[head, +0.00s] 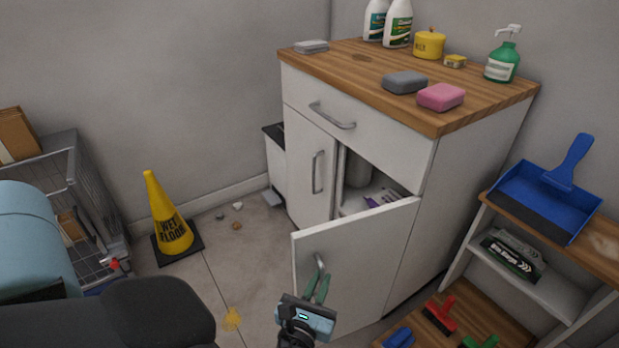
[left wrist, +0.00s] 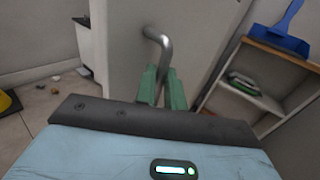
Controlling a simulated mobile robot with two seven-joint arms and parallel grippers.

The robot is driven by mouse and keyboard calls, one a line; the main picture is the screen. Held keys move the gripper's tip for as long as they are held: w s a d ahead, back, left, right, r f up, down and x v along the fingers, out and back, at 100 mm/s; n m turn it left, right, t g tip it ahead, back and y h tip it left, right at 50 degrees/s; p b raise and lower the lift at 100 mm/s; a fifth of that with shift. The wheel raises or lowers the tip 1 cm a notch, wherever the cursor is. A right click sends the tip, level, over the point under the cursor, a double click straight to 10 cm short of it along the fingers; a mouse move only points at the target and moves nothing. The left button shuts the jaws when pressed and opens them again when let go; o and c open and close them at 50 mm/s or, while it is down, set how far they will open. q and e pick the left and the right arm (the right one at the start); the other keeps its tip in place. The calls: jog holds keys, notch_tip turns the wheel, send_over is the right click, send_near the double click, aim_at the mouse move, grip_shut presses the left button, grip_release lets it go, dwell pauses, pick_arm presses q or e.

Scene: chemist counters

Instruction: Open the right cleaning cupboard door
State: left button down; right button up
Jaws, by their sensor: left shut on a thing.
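The cleaning cupboard (head: 440,200) is white with a wooden top. Its right door (head: 362,250) stands part way open, swung out toward me, and shows a shelf inside with a grey container (head: 358,168) and a purple item. My left gripper (head: 317,284) has its green fingers shut on the door's metal handle (head: 320,262). In the left wrist view the bent handle (left wrist: 160,45) runs down between the green fingers (left wrist: 161,88). The left door (head: 308,165) and the drawer (head: 355,122) above are shut. My right gripper is not in view.
Bottles, sponges and a yellow tin (head: 429,43) stand on the cupboard top. A low shelf with a blue dustpan (head: 545,200) is close on the right. A yellow wet-floor cone (head: 168,220) and a wire cart (head: 95,215) are on the left. The floor between is mostly clear.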

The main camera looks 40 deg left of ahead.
pick_arm(q)
jog(key=shift+w+d+r, duration=0.1)
jog(key=shift+d, duration=0.9)
jog(key=shift+w+d+r, duration=0.1)
jog(key=shift+d, duration=0.85)
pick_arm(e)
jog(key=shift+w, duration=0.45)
